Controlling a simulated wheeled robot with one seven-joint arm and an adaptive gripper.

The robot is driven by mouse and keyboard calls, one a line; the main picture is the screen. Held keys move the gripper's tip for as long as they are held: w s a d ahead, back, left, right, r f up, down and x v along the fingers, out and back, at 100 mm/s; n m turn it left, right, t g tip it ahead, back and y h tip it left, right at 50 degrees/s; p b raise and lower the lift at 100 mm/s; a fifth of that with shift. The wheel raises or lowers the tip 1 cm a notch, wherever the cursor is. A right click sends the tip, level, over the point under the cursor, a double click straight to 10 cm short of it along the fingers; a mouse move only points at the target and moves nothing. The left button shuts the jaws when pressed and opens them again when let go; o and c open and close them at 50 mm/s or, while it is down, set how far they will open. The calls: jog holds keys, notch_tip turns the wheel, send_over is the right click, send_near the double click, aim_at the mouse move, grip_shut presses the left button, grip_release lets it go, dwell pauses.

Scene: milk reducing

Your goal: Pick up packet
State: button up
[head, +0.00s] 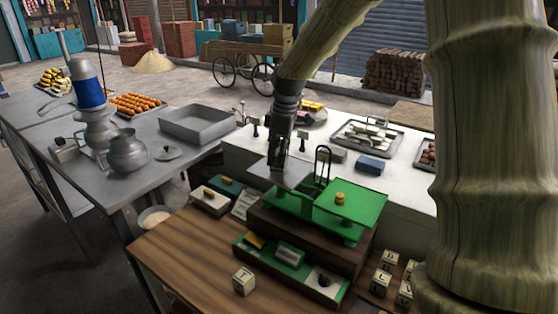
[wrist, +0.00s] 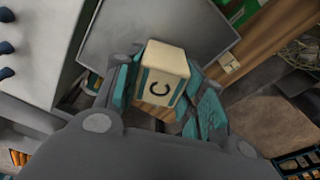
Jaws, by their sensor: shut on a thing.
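In the wrist view, a cream packet (wrist: 165,60), shaped like a cube with a dark letter C and teal edges, sits between the teal fingers of my gripper (wrist: 160,92). My gripper is shut on it. A grey metal pan (wrist: 205,25) lies behind the packet. In the head view, my gripper (head: 279,168) points down over the grey left pan (head: 262,171) of a green balance scale (head: 355,207). The held packet is not clearly visible there. Similar lettered packets stand on the wooden table: one at the front (head: 243,281) and several at the right (head: 380,283).
A small brass weight (head: 340,198) sits on the scale's green right pan. The wooden table (head: 185,255) is clear at left. A white counter (head: 400,190) behind holds trays and a blue box (head: 370,165). A steel table with pots (head: 127,152) stands at left.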

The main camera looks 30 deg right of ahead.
jog(key=shift+s+a+r+b, duration=0.2)
jog(key=shift+r+b, duration=0.2)
jog(key=shift+r, duration=0.15)
jog(key=shift+s+a+r+b, duration=0.1)
jog(key=shift+s+r+b, duration=0.05)
jog(key=shift+r+b, duration=0.35)
jog(key=s+a+r+p, duration=0.1)
jog(key=s+a, duration=0.7)
jog(key=s, duration=0.4)
jog(key=shift+s+a+r+p, duration=0.2)
jog(key=shift+s+r+p, duration=0.1)
